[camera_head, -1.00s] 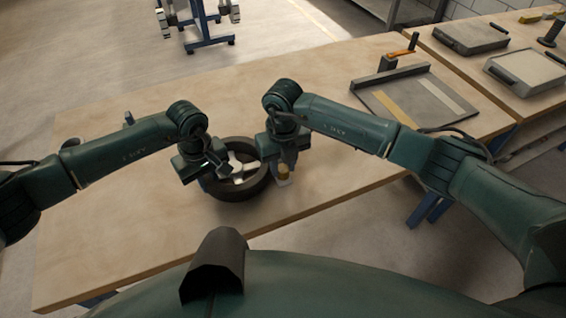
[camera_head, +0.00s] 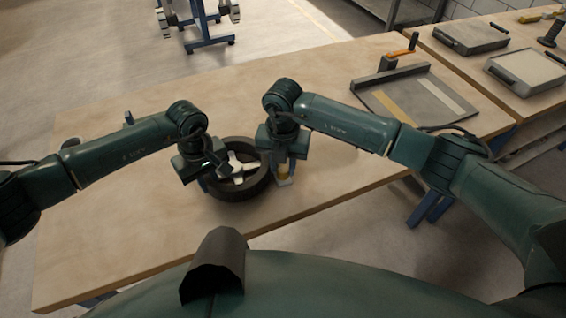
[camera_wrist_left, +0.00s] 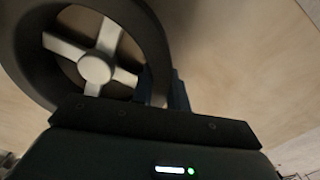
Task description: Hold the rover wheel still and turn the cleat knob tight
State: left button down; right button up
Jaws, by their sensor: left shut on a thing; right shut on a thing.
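The rover wheel (camera_head: 240,194) is a dark ring with pale spokes and a hub, lying on the wooden table. It also shows in the left wrist view (camera_wrist_left: 152,28), with its pale hub and spokes inside. My left gripper (camera_head: 207,182) is shut on the wheel's rim at the left side. In the left wrist view its fingers (camera_wrist_left: 165,92) are at the rim, partly hidden by the gripper body. My right gripper (camera_head: 282,167) points down at the wheel's right side, shut on the brass-coloured cleat knob (camera_head: 283,172). The fingertips there are small and partly hidden.
The wooden table (camera_head: 130,215) is clear around the wheel. A grey tray (camera_head: 415,97) with pale strips and an orange-handled crank (camera_head: 398,53) stands at the back right. A second table holds shallow boxes (camera_head: 470,38). A wheeled blue stand (camera_head: 203,30) is on the floor behind.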

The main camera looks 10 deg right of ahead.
aim_at(283, 168)
jog(key=shift+r+m, duration=0.1)
jog(key=shift+m, duration=0.8)
jog(key=o, duration=0.7)
notch_tip(283, 168, up, 12)
